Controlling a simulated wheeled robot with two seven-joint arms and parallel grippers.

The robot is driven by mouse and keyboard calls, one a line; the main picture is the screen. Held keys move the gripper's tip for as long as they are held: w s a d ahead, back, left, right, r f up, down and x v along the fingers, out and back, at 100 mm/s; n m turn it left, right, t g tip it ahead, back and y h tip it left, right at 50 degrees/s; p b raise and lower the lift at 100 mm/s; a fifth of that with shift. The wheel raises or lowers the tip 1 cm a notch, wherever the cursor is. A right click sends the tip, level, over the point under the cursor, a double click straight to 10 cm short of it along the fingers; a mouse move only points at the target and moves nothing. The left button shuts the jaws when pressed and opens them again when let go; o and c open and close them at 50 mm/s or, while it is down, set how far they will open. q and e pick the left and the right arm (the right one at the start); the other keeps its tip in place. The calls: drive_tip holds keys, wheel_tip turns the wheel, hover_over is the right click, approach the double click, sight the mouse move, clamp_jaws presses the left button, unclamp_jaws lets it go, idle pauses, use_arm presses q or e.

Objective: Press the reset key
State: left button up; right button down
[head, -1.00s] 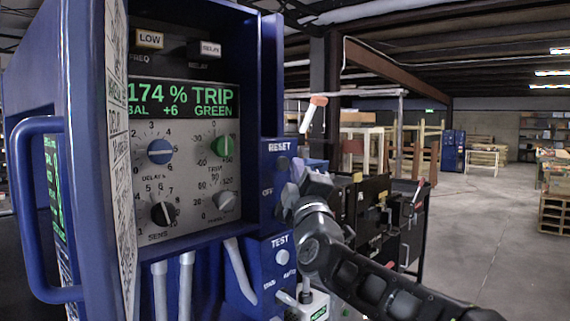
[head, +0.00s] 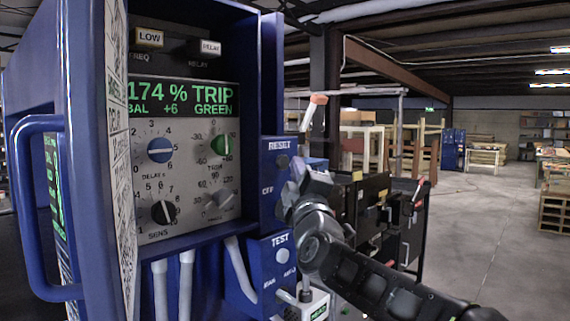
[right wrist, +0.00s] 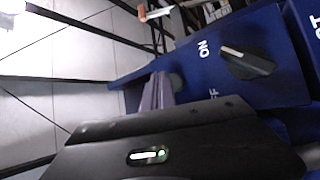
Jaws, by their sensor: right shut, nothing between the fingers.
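The reset key (head: 283,161) is a small dark round button under the RESET label, on a blue box at the right side of the detector cabinet. In the right wrist view a grey round button (right wrist: 177,81), apparently this key, shows just right of my fingertips. My right gripper (head: 298,172) is shut and empty, close to the front of the RESET box. Its pale purple fingers also show together in the right wrist view (right wrist: 159,80). I cannot tell whether they touch the key. The display (head: 183,100) reads 174 %, TRIP, GREEN. My left gripper is not in view.
Beside the key is a black ON/OFF knob (right wrist: 247,62), largely hidden by my gripper in the head view. Below is a blue TEST box (head: 268,272) with a pale button. A dark cart (head: 375,215) stands behind my right arm. Open floor lies at right.

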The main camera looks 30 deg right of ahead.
drive_tip(key=shift+w, duration=0.1)
idle(0.7)
drive_tip(key=shift+w+a+p, duration=0.1)
drive_tip(key=shift+w+p, duration=0.2)
drive_tip(key=shift+p, duration=0.05)
drive_tip(key=shift+w+a+p, duration=0.15)
drive_tip(key=shift+w+p, duration=0.25)
drive_tip(key=shift+w, duration=0.1)
idle(0.7)
drive_tip(key=shift+s, duration=0.15)
drive_tip(key=shift+s+d+b, duration=0.25)
drive_tip(key=shift+s+b, duration=0.15)
drive_tip(key=shift+s, duration=0.35)
drive_tip(key=s, duration=0.1)
drive_tip(key=s+d+b, duration=0.1)
drive_tip(key=s, duration=0.1)
drive_tip(key=s+b, duration=0.1)
drive_tip(key=shift+s+d, duration=0.25)
drive_tip(key=shift+s, duration=0.15)
